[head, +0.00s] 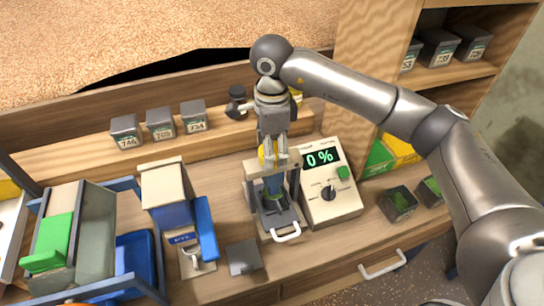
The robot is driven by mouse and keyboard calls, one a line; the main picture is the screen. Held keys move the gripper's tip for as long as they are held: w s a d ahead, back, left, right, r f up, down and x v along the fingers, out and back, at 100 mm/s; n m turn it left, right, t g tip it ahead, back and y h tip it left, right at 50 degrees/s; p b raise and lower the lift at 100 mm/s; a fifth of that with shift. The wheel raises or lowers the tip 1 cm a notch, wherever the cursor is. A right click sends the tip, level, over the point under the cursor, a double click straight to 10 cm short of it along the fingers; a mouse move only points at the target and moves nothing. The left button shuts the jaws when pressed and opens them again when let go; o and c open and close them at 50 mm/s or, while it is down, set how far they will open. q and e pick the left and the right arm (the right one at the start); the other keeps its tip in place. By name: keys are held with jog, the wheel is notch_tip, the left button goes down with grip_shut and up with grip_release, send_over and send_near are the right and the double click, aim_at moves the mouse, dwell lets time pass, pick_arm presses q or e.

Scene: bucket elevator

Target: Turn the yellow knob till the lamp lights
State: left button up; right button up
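My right gripper (273,160) reaches down from above over a small grey fixture (287,215) with a white front handle. A yellow part (263,156), perhaps the yellow knob, shows at the gripper's fingers. The fingers hide most of it, and I cannot tell whether they grip it. The box also has a black dial (328,193). My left gripper is not in view.
Several labelled grey bins (160,125) line the back ledge. Two dark bins (397,203) with green contents stand at the right. Grain (120,40) fills the area behind.

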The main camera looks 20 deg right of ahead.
jog(key=m+b, duration=0.3)
jog(key=m, duration=0.1)
jog(key=shift+w+f+m, duration=0.1)
jog(key=shift+m, duration=0.2)
jog(key=m+b, duration=0.2)
jog(key=m, duration=0.1)
jog(key=shift+d+m, duration=0.1)
jog(key=shift+m, duration=0.3)
jog(key=m+b, duration=0.2)
jog(key=m, duration=0.2)
jog(key=shift+w, duration=0.1)
jog(key=m+b, duration=0.1)
jog(key=m, duration=0.3)
jog(key=shift+d, duration=0.1)
jog(key=m+b, duration=0.1)
jog(key=m, duration=0.2)
jog(key=shift+m, duration=0.4)
jog(key=m, duration=0.2)
jog(key=m+b, duration=0.1)
jog(key=m, duration=0.1)
jog(key=shift+d+r+m, duration=0.1)
jog(key=shift+r+m, duration=0.1)
jog(key=shift+m, duration=0.1)
jog(key=m+b, duration=0.1)
jog(key=m, duration=0.3)
jog(key=shift+d+m+b, duration=0.1)
jog(key=shift+m+b, duration=0.45)
jog(key=shift+m, duration=1.65)
jog(key=shift+r, duration=0.1)
